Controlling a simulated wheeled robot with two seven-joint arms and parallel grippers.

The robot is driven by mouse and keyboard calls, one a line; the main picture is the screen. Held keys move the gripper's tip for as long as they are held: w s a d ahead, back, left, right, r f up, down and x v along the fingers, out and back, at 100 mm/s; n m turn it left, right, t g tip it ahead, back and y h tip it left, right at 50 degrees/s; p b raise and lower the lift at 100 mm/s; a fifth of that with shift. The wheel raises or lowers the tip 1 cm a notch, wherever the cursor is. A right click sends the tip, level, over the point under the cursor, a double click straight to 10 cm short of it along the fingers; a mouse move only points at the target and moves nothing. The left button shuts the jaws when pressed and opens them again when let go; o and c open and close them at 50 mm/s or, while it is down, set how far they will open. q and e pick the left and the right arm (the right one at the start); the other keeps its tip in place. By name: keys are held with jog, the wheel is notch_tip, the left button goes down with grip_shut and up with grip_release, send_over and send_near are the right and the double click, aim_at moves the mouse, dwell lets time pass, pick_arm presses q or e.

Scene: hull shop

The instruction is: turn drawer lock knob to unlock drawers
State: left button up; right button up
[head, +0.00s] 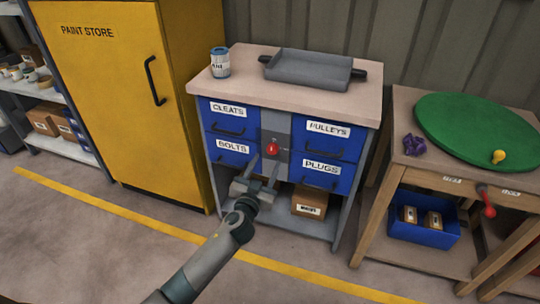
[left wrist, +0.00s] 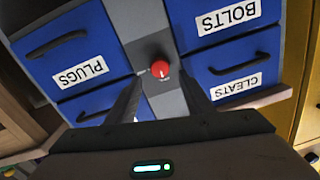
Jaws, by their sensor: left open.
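The red lock knob (head: 272,149) sits on the grey centre panel (head: 276,128) between the blue drawers. The drawers are labelled CLEATS (head: 228,109), BOLTS (head: 232,147), PULLEYS (head: 327,128) and PLUGS (head: 321,168), and all look closed. My left gripper (head: 262,172) is open in front of the panel, just below the knob in the head view. In the left wrist view the knob (left wrist: 160,69) shows beyond and between the two spread fingertips (left wrist: 162,84), apart from them as far as I can tell. My right gripper is not in view.
A grey tray (head: 307,68) and a paint can (head: 220,62) stand on the cabinet top. A cardboard box (head: 309,201) is on the lower shelf. The yellow paint store (head: 115,95) is left; a wooden table (head: 405,167) with a green disc (head: 470,127) is right.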

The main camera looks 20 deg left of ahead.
aim_at(272, 151)
pick_arm(q)
jog(key=w, duration=0.4)
jog(key=shift+w, duration=0.7)
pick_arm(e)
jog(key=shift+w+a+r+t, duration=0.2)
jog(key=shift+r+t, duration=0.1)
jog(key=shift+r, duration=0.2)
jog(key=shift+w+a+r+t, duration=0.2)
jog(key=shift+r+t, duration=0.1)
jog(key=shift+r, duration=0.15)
pick_arm(q)
jog(key=c, duration=1)
